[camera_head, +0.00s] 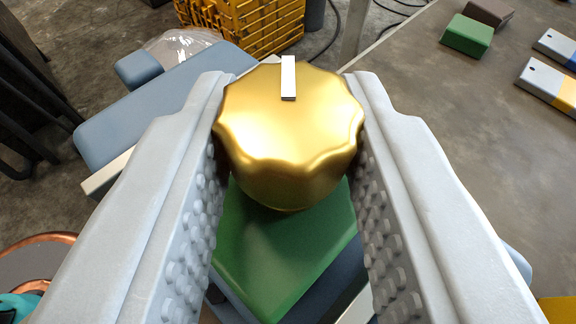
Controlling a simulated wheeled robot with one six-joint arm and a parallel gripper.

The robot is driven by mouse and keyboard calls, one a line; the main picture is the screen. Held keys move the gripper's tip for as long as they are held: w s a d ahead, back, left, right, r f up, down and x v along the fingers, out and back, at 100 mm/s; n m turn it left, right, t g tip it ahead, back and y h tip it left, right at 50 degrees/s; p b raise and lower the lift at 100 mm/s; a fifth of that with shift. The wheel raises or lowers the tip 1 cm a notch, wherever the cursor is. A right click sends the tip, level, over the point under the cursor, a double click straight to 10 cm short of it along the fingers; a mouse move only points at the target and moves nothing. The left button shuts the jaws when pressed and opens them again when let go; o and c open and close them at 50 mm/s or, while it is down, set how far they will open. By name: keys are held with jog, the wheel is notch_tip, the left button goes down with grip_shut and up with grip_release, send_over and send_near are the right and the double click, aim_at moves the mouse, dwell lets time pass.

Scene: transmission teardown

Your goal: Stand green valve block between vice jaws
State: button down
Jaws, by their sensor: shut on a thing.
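My gripper (290,95) is shut on a scalloped gold knob (285,145) with a white pointer line on top. Its two pale, studded fingers press the knob's left and right sides. A green block (275,255) shows directly below the knob, between the fingers; the knob hides its far part. I cannot tell whether the block touches what lies under it. A blue body that looks like the vice (170,100) reaches out to the upper left, with a pale metal strip at its side. More blue shows under the green block. The jaw gap is hidden.
At the upper right, a grey table (440,110) carries a smaller green block (466,35), a brown block (488,12) and blue-white-yellow pieces (550,85). A yellow crate (245,22) stands at the top. A copper-coloured ring (40,240) lies at the lower left.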

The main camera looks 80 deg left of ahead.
dwell(0.3)
jog(key=c, duration=1.1)
grip_release()
jog(key=shift+f, duration=0.1)
jog(key=shift+d+r, duration=0.15)
jog(key=shift+r, duration=0.05)
jog(key=v, duration=1.1)
jog(key=shift+d, duration=0.35)
jog(key=shift+s+r, duration=0.15)
